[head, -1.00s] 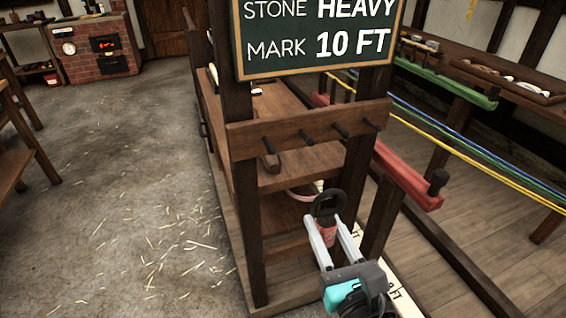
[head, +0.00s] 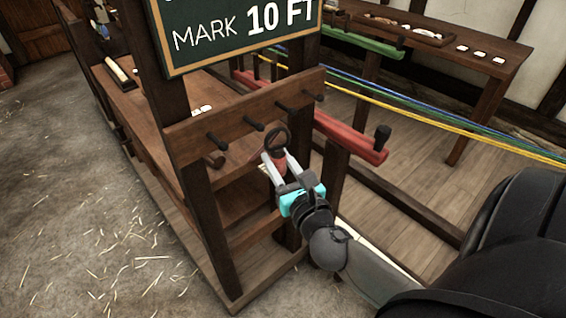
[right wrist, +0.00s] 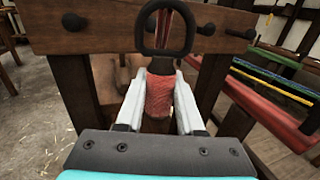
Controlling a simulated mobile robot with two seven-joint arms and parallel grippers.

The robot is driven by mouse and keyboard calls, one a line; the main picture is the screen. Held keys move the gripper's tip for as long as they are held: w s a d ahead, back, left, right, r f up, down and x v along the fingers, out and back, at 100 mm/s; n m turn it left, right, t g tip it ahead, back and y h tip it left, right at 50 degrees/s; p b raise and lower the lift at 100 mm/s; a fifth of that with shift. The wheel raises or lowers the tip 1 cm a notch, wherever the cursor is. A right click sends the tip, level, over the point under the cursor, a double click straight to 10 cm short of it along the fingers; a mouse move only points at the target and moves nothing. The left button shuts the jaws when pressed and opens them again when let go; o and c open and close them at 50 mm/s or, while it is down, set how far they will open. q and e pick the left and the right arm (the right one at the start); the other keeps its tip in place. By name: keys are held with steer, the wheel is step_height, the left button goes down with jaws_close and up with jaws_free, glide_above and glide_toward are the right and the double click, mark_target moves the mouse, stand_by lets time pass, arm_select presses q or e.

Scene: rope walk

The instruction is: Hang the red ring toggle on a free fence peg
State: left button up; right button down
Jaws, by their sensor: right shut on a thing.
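The red ring toggle (head: 279,161) has a red grip and a black ring on top. My right gripper (head: 277,159) is shut on the red grip, with the ring standing up above the fingers. In the right wrist view the red grip (right wrist: 159,96) sits between the two pale fingers, and the ring (right wrist: 146,40) overlaps the fence rail. The wooden fence rail (head: 190,136) carries several dark pegs, such as the left end peg (head: 217,142) and the right end peg (head: 313,95); they look bare. The ring appears in front of and below the rail, apart from the pegs. My left gripper is not in view.
A chalkboard sign (head: 238,40) hangs above the rail. A red beam (head: 350,137) with a black knob lies right of the post. Blue, green and yellow ropes (head: 440,125) run behind. Straw-strewn floor at left is open.

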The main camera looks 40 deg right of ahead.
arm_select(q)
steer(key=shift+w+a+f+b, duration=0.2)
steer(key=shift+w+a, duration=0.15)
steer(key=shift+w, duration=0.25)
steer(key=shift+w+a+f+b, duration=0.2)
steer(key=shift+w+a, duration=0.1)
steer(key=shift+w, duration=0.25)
arm_select(e)
steer(key=w+f, duration=0.1)
steer(key=w, duration=0.6)
steer(key=shift+w+a+f, duration=0.15)
steer(key=shift+a+f, duration=0.05)
steer(key=shift+a, duration=0.1)
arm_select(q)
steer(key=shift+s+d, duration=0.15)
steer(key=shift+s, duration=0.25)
arm_select(e)
steer(key=shift+c, duration=2.3)
jaws_free()
